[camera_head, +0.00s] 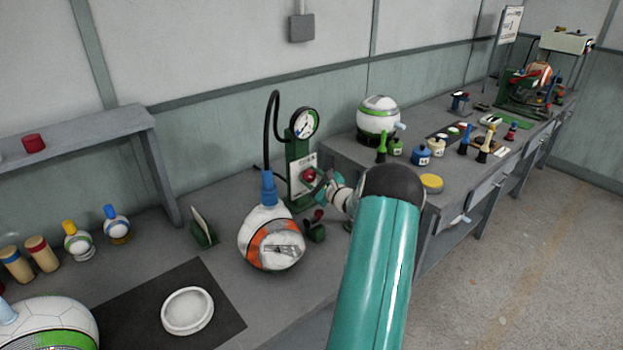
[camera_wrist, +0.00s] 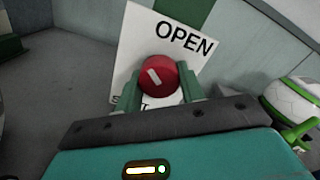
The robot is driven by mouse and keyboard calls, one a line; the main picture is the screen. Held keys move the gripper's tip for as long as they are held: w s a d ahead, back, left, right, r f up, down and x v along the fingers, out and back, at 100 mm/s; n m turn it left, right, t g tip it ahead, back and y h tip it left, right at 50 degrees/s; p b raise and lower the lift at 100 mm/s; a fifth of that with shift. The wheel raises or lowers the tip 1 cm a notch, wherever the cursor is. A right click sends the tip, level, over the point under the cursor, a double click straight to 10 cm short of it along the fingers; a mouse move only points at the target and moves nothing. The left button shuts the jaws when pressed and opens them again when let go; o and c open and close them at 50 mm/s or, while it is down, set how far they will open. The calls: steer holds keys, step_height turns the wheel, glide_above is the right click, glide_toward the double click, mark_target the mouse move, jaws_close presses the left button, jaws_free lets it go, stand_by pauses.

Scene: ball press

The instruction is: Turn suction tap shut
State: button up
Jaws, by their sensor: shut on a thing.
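The suction tap is a red round knob (camera_wrist: 158,76) with a pale pointer bar, in front of a white plate (camera_wrist: 135,40) that reads OPEN at its upper right. Lettering at the plate's lower left is partly hidden. The bar tilts toward the upper left in the wrist view. My gripper (camera_wrist: 158,90) is shut on the knob, a green finger on each side. In the head view the red knob (camera_head: 309,175) sits on a green stand (camera_head: 297,150) with a round gauge (camera_head: 305,122) on top, and my gripper (camera_head: 317,180) reaches it from the right.
A white dish (camera_head: 187,311) lies on a dark mat. A white-and-green ball (camera_head: 378,117) stands on the right bench.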

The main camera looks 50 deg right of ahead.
steer(key=n, duration=0.4)
steer(key=shift+n, duration=0.3)
steer(key=shift+r+n, duration=0.1)
steer(key=shift+n, duration=1.5)
steer(key=shift+d, duration=0.1)
steer(key=o, duration=1)
steer(key=shift+c, duration=0.2)
steer(key=v, duration=1.4)
